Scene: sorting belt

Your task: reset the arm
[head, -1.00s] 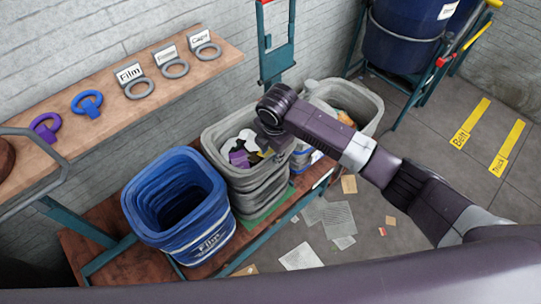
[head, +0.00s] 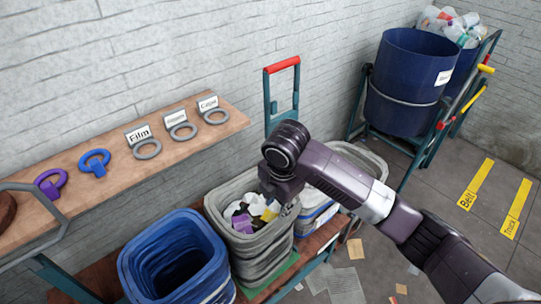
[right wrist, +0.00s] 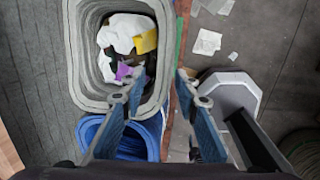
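My right arm reaches in from the lower right of the head view, and its gripper (head: 281,196) hangs above the right side of the grey bin. In the right wrist view the two fingers of this gripper (right wrist: 158,88) are apart with nothing between them. The grey bin (head: 251,266) holds white, purple and yellow scraps; it also shows at the upper left of the wrist view (right wrist: 84,60). My left gripper is not in view.
A blue bin (head: 172,244) stands left of the grey one. A wooden shelf (head: 115,177) with labelled rings runs along the wall. A big blue barrel (head: 408,75) stands at the back right. Paper scraps (head: 346,286) lie on the floor.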

